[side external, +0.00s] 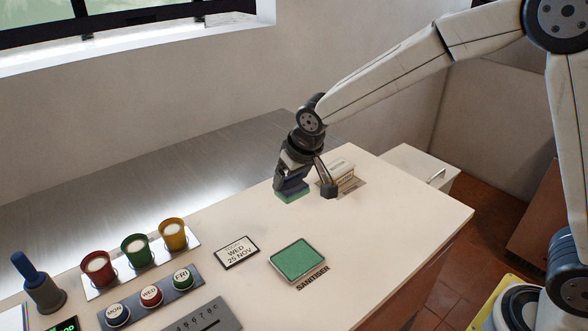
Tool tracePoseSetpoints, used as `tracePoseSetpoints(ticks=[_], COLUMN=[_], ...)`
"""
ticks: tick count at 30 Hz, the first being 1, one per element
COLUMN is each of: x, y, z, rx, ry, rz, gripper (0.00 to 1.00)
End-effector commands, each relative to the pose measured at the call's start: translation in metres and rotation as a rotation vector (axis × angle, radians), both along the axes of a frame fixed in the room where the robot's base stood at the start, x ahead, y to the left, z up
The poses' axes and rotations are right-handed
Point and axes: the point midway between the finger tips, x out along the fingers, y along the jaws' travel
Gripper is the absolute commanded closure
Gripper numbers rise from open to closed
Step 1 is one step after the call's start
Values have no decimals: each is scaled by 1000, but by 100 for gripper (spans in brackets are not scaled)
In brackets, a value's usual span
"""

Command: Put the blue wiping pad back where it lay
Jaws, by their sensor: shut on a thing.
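My gripper (306,182) is low over the far part of the white counter, shut on the blue wiping pad (291,186). The pad is dark blue on top, with a green layer along its lower edge. The fingers hide part of it, and I cannot tell whether it touches the counter. A shallow tray (271,262) marked SANITISER, with a green surface, lies nearer the camera, apart from the pad.
A small pale box (341,174) stands close right of my gripper. A date card (237,252), red, green and yellow cups (135,250), day-labelled lids (150,295) and a blue-handled tool (38,282) lie front left. The counter's right side is clear.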

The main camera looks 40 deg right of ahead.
Motion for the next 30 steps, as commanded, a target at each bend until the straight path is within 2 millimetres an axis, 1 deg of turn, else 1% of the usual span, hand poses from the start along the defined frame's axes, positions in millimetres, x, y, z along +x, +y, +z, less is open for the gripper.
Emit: tracePoseSetpoints(ticks=[1,3,6,14,20,30], x=[-6,-12,-17,-16,-2,39], y=[6,11,15,16,19,27], z=[3,5,7,6,-1,-19], rx=[-1,0,0,-1,-1,0], ry=[-3,-3,-4,-4,-3,-4], rz=[4,2,1,-1,-1,-1], gripper=[65,65,65,65,65,65])
